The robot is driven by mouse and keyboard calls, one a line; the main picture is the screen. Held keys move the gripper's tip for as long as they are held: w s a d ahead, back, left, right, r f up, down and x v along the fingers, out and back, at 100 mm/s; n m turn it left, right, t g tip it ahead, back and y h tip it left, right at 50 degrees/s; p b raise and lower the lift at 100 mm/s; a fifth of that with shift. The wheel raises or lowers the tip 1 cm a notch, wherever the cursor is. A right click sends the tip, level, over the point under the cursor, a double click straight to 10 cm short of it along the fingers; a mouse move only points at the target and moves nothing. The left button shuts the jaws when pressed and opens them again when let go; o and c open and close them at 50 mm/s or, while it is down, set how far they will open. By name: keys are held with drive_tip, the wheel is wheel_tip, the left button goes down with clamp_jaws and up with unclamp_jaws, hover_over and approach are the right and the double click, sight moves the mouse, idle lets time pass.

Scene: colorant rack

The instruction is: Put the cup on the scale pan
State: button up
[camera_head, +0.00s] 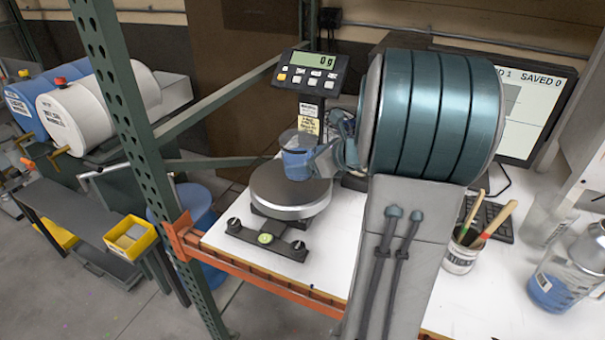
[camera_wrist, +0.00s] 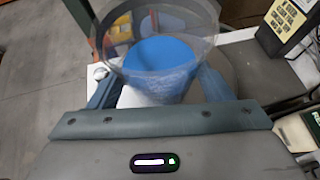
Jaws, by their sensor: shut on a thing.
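The cup (camera_head: 296,163) is clear, with blue liquid in it. In the head view it is upright over the scale pan (camera_head: 290,198), a round grey disc. The scale's display (camera_head: 312,71) reads 0 g. I cannot tell how wide the gap between cup and pan is. My gripper (camera_head: 322,158) is shut on the cup from the right. In the wrist view the cup (camera_wrist: 160,60) stands between the two fingers of my gripper (camera_wrist: 158,92), and the blue liquid looks level. The cup's base is hidden there.
A monitor (camera_head: 520,105) and keyboard (camera_head: 490,212) are behind my arm. A brush pot (camera_head: 460,257) and a bottle with blue liquid (camera_head: 560,285) stand at right. A green rack post (camera_head: 130,130) rises left of the scale. White table is clear before the scale.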

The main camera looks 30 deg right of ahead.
drive_tip(key=shift+w+a+f, duration=0.2)
drive_tip(key=shift+a+f, duration=0.2)
drive_tip(key=shift+a, duration=0.1)
drive_tip(key=shift+f, duration=1.9)
drive_tip(key=shift+f, duration=0.15)
drive_tip(key=o, duration=1.2)
